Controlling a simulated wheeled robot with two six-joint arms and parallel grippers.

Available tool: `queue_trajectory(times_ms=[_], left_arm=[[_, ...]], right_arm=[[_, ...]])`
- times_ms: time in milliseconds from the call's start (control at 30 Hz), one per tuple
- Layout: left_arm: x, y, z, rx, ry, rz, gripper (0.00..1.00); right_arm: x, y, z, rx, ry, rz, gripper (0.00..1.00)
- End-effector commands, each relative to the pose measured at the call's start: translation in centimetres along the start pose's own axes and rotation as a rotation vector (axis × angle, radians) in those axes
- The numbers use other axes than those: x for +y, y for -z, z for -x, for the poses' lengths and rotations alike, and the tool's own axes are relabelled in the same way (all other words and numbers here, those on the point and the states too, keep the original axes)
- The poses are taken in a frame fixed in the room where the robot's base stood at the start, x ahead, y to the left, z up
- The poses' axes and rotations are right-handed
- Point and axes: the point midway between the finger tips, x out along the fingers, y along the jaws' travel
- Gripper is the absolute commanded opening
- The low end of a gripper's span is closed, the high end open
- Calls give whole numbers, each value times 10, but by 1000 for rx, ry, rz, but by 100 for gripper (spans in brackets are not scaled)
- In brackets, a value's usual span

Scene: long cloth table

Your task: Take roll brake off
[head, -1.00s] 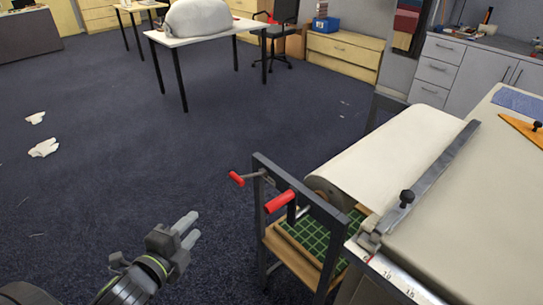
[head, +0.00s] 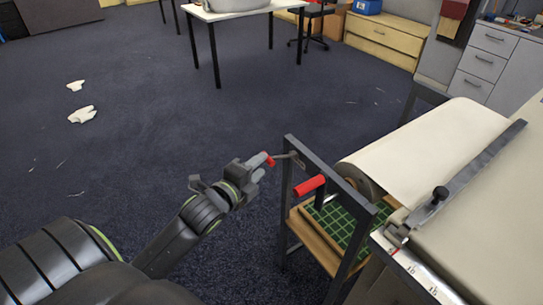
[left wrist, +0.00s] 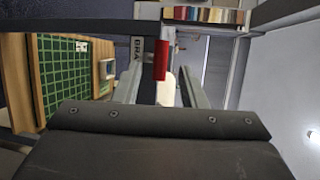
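The brake lever, a grey arm with a small red grip (head: 270,161), sticks out from the left post of the dark roll stand (head: 288,190). In the left wrist view the red grip (left wrist: 160,61) hangs before a post lettered "BRA", the rest hidden. My left gripper (head: 263,161) is at this grip. Its two fingers (left wrist: 165,78) stand apart, one on each side of the grip, with gaps visible. A second, larger red handle (head: 310,185) sits on the stand nearer the roll. The pale cloth roll (head: 430,150) runs onto the table. My right gripper is out of view.
The long table (head: 490,220) with a metal rail (head: 470,175) and black knob is on the right. A wooden shelf with a green gridded mat (head: 345,225) lies low in the stand. Open carpet is left, with white scraps (head: 82,114).

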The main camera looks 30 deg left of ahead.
Motion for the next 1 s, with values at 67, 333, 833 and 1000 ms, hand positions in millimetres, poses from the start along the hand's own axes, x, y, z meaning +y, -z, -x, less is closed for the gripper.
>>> queue_trajectory(times_ms=[67,333,833,1000], left_arm=[[-1,0,-16,0,2,2,38],[0,0,-54,0,0,1,38],[0,0,-64,0,0,1,33],[0,0,-64,0,0,1,10]], right_arm=[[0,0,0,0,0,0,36],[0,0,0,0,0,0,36],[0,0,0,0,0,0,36],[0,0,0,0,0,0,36]])
